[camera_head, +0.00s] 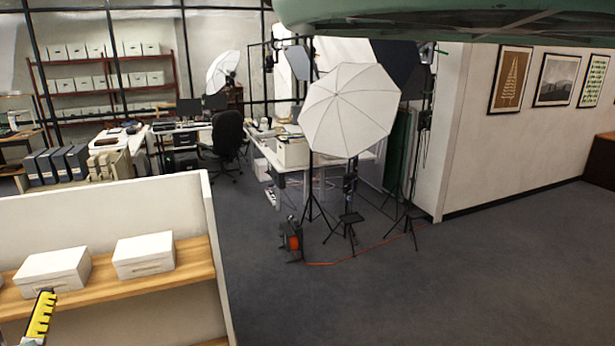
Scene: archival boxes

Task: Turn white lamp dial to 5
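A white umbrella on a stand (349,110) is in the middle of the view, with lighting gear around its pole. A second, smaller white umbrella (223,70) is farther back. No lamp dial or numbers can be made out. A yellow and black notched piece (40,318) at the lower left looks like a finger of my gripper. It is in front of the wooden shelf, and the rest is cut off by the frame edge. I cannot see whether the gripper is open or what it holds.
White boxes (144,255) sit on the near wooden shelf (190,262). A white table (290,165) and black chair (229,140) stand behind. Tripod legs and an orange cable (340,261) lie right of the shelf. Floor (450,290) at the right is clear. A green ribbed shape crosses the top.

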